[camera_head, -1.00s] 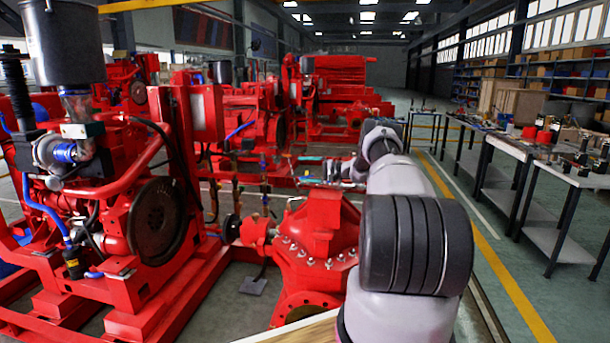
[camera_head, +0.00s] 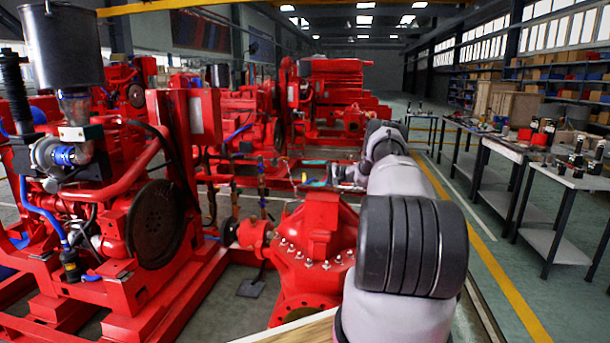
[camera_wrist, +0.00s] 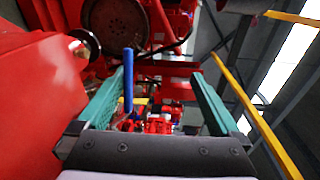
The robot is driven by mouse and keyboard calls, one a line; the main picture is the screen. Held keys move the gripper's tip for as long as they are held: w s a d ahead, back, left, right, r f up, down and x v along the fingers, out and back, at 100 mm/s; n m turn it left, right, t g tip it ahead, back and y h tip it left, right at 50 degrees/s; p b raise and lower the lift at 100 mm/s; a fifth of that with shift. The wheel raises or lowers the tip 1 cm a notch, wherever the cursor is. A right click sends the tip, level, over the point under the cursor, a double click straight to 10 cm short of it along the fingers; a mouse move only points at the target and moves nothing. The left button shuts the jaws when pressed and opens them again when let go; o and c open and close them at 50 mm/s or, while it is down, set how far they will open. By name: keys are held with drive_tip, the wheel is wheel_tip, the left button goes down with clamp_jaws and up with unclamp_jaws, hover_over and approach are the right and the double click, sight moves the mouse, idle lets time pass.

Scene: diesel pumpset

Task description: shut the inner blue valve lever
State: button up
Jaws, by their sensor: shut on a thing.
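A blue valve lever (camera_wrist: 128,82) stands nearly upright in the wrist view, between the two green fingers of my gripper (camera_wrist: 160,72) and close along the left one. The fingers are far apart in the picture, with the jaws shut on the lever; the exact contact is not clear. In the head view my gripper (camera_head: 318,172) is small, beyond the red pump, with its greenish fingers pointing left. The lever cannot be made out there. The lever's valve body is not clear in either view.
A red pump casing (camera_head: 318,240) stands in front and left of my arm. A red engine with a dark flywheel (camera_head: 155,224) stands at left. In the wrist view a red surface (camera_wrist: 35,105) is close on the left. Workbenches (camera_head: 525,155) line the right, across an open floor.

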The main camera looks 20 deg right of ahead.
drive_tip(key=s+d+r, duration=0.1)
drive_tip(key=s+d, duration=0.2)
drive_tip(key=d, duration=0.3)
drive_tip(key=shift+d+r+t, duration=0.15)
drive_tip(key=shift+r+t, duration=0.15)
drive_tip(key=shift+r, duration=0.05)
drive_tip(key=shift+s+d, duration=0.15)
drive_tip(key=shift+d, duration=0.1)
drive_tip(key=shift+c, duration=0.2)
drive_tip(key=shift+s+d+r, duration=0.1)
drive_tip(key=shift+s+d, duration=0.2)
drive_tip(key=shift+s, duration=0.15)
drive_tip(key=shift+c, duration=1.1)
drive_tip(key=shift+s+d+f, duration=0.35)
drive_tip(key=shift+s+d, duration=0.15)
drive_tip(key=shift+d, duration=0.05)
drive_tip(key=shift+a, duration=0.1)
